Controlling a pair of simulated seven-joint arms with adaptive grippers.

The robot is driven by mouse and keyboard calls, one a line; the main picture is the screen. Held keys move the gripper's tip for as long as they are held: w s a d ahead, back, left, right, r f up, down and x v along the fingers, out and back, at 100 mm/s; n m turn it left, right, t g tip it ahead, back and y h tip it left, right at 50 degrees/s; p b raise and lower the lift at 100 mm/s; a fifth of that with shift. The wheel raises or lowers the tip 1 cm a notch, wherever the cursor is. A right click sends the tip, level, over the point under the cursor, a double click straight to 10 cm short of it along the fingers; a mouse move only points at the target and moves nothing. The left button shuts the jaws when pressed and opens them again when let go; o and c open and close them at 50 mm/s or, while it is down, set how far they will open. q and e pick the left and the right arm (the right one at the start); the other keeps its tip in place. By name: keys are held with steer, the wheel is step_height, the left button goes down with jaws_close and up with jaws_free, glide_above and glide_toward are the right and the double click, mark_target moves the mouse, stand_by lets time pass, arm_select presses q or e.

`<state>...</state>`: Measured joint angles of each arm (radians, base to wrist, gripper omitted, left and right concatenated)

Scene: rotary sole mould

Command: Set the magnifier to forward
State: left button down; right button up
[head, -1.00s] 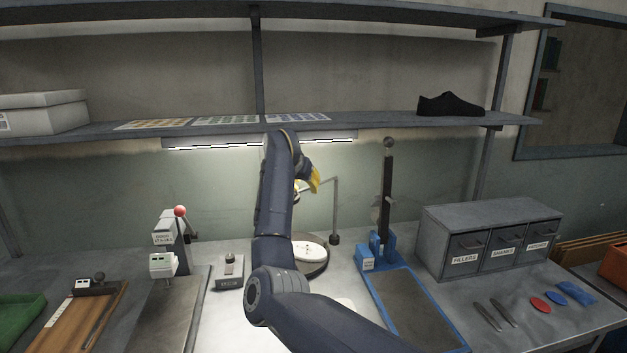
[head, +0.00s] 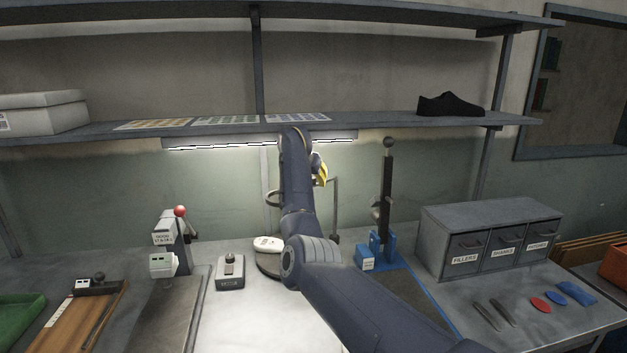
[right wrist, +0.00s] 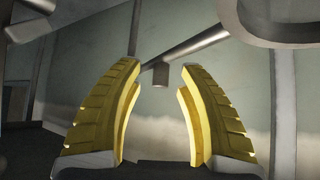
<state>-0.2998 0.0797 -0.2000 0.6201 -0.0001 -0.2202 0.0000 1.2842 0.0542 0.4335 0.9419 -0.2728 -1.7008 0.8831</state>
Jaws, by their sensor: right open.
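The magnifier shows in the head view as a thin post (head: 337,210) with an arm at its top and a ring (head: 272,198) left of my right arm. My arm hides the part between. My right gripper (head: 321,174) has yellow fingers and is near the top of the post, partly behind my arm. In the right wrist view the right gripper (right wrist: 160,110) is open and empty. A grey slanted bar (right wrist: 190,42) with a short stub (right wrist: 161,75) shows beyond and between the fingertips; I cannot tell whether it touches them. My left gripper is out of view.
A round mould base (head: 266,262) with a white piece is partly hidden by my arm. A blue-based upright tool (head: 386,205) stands to the right, beside a grey drawer cabinet (head: 490,235). A red-knobbed press (head: 170,235) stands left. A lit shelf (head: 400,128) hangs above.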

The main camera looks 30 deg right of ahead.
jaws_close()
stand_by(0.6)
